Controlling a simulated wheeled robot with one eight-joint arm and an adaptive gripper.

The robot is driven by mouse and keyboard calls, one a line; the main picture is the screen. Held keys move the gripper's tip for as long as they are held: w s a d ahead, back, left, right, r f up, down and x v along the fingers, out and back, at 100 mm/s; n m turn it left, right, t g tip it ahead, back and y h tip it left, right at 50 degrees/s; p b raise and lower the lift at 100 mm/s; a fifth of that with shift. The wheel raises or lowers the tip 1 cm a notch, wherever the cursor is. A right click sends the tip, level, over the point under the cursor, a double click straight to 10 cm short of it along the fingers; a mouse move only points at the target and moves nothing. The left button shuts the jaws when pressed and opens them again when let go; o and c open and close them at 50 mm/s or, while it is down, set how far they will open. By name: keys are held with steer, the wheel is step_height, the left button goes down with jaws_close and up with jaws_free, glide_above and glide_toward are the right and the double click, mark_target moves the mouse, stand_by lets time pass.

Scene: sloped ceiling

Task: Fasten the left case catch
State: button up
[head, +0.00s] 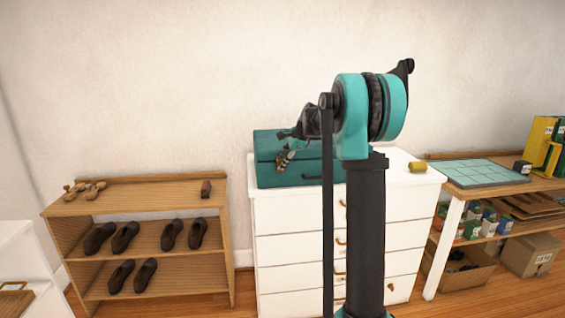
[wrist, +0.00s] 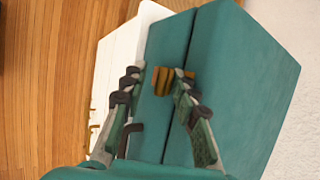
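A teal case (head: 268,176) lies on the white dresser (head: 277,215), with a dark seam along its front between lid and base. In the wrist view the case (wrist: 245,75) fills the right side. A brass catch (wrist: 164,82) sits at its seam; whether its lever is fastened or loose I cannot tell. A dark carry handle (wrist: 130,138) shows farther along the front. My gripper (wrist: 158,72) is open, with its fingers on either side of the catch and nothing held. In the head view my gripper (head: 284,148) is at the left part of the case front.
My arm hides the right part of the case in the head view. A yellow object (head: 417,167) lies on the dresser's right. A shoe rack (head: 145,190) stands left, and a wooden bench (head: 480,184) with a tiled panel (head: 485,173) stands right.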

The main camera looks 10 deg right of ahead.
steer(key=v, duration=0.8)
stand_by(0.4)
